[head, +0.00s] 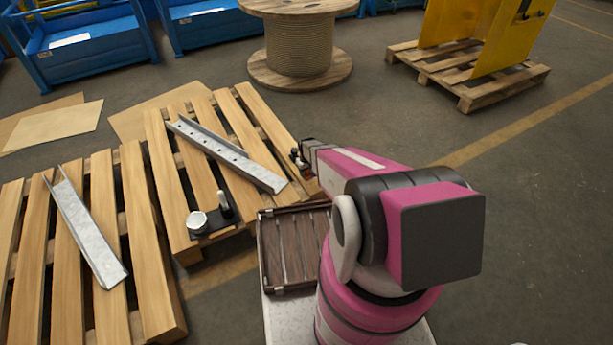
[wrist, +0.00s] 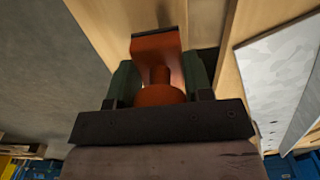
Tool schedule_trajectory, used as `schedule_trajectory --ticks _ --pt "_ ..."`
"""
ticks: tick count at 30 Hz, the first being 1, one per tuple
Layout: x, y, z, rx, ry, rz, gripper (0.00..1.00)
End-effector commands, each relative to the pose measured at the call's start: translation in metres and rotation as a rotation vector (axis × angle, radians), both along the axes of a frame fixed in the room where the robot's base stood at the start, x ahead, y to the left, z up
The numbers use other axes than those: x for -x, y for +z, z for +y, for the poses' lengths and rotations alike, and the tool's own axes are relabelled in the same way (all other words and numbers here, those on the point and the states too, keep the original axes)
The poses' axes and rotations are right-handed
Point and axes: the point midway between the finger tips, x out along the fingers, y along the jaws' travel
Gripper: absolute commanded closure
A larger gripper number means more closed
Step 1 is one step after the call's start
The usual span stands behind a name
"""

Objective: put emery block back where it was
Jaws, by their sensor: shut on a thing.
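My gripper (wrist: 160,78) is shut on an orange piece (wrist: 157,45), which I take to be the emery block. It has a flat end, a short neck and a rounded part between the dark green fingers. In the head view my gripper (head: 300,156) is at the right edge of the right-hand pallet (head: 172,190), and only a small reddish bit of the held piece shows. In the wrist view, pale pallet slats lie beyond the held piece. I cannot tell whether it touches them.
A metal channel (head: 226,153) lies across the right-hand pallet, near my gripper. A black plate (head: 212,222) with a white round part and an upright handle is at its front. A second channel (head: 88,235) lies on the left pallet. A slatted wooden tray (head: 268,255) is beside my arm.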

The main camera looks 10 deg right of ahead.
Motion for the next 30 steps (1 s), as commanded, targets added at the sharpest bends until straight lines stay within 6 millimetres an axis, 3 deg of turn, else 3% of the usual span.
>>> schedule_trajectory --ticks 5,17,18,20,30 --pt "-0.001 -0.025 0.0 0.0 0.0 0.0 0.79" --pt "0.0 -0.029 0.0 0.0 0.0 0.0 0.79" --pt "0.0 -0.029 0.0 0.0 0.0 0.0 0.44" --pt "0.0 -0.029 0.0 0.0 0.0 0.0 0.28" --pt "0.0 -0.026 0.0 0.0 0.0 -0.001 0.28"
